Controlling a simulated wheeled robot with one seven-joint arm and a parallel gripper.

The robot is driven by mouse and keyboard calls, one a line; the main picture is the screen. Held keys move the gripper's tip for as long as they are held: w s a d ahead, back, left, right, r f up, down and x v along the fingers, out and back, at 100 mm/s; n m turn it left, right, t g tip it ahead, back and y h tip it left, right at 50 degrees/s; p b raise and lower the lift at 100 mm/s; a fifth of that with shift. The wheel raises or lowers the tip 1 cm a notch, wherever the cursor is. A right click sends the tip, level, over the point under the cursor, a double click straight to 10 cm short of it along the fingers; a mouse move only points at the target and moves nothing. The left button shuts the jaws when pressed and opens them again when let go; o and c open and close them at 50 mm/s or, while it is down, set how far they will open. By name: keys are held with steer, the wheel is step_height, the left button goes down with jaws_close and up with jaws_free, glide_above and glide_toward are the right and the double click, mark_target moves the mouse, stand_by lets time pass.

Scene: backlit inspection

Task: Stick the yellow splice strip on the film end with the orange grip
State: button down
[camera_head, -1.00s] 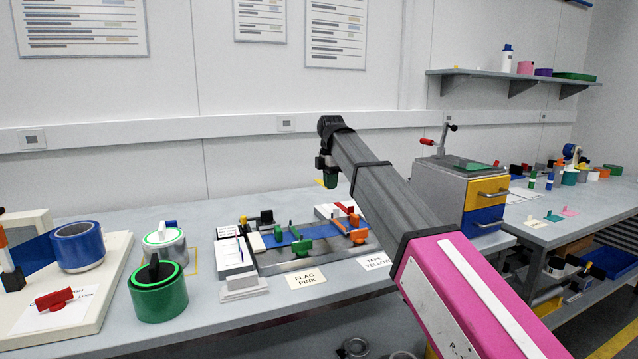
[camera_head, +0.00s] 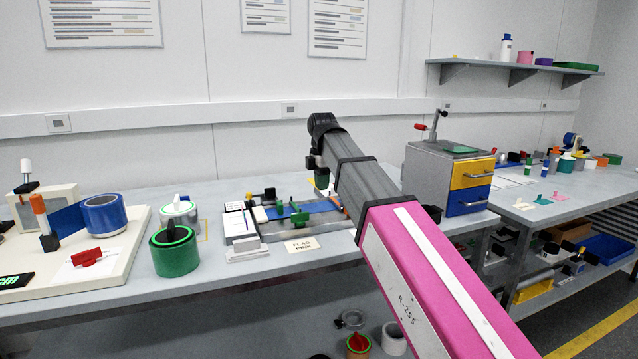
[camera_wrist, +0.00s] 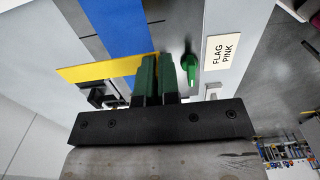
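My gripper (camera_head: 320,172) is raised above the bench, behind the splicing fixture (camera_head: 275,230). In the wrist view its dark green fingers (camera_wrist: 158,75) are close together at one end of the yellow splice strip (camera_wrist: 100,68), which sticks out to the left. A bit of yellow shows under the gripper in the head view. Blue film (camera_head: 325,207) lies along the fixture; in the wrist view blue film (camera_wrist: 122,28) runs past the strip, and I cannot tell whether they touch. A green grip (camera_head: 299,217) stands on the fixture. The orange grip (camera_head: 346,212) is mostly hidden behind my arm.
A FLAG PINK label (camera_head: 302,245) lies at the bench's front edge. A green roll (camera_head: 174,252) and a blue roll (camera_head: 104,214) stand to the left. A grey cabinet (camera_head: 430,180) with yellow and blue drawers stands right of my arm.

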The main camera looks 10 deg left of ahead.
steer(key=shift+f, duration=0.1)
glide_above(322, 215)
steer(key=shift+w+f, duration=0.1)
steer(key=shift+f, duration=2.7)
steer(key=shift+f, duration=1.2)
steer(key=c, duration=1.3)
jaws_free()
steer(key=shift+o, duration=0.2)
step_height(322, 215, up, 11)
steer(key=shift+f, duration=0.1)
